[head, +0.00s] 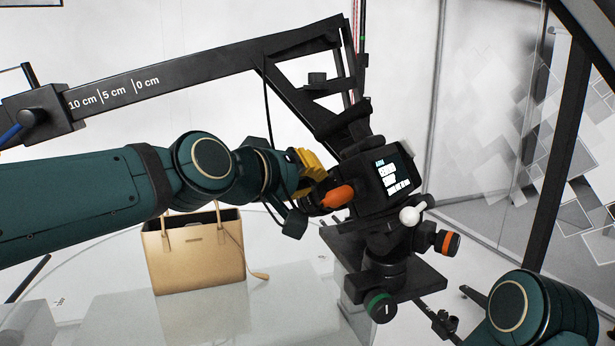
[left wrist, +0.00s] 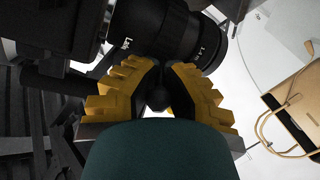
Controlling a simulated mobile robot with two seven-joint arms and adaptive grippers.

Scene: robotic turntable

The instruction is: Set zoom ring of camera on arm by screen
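The camera (head: 365,185) sits on a dark mount at the end of the black arm, with its lit screen (head: 397,174) facing right. Its black lens (left wrist: 158,30) fills the upper middle of the left wrist view; the white lens markings are too small to read surely. My left gripper (head: 318,165) is at the camera's left side. In the left wrist view its yellow stepped fingers (left wrist: 163,72) converge at the lens's near edge, with a narrow gap and a dark rounded part between them. Contact with the zoom ring is not clear. My right gripper is out of view.
The mount carries a white ball (head: 410,216), an orange-rimmed knob (head: 447,243) and a green-rimmed knob (head: 380,306). A tan handbag (head: 195,255) stands below my left arm. The marked black boom (head: 190,75) runs above it.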

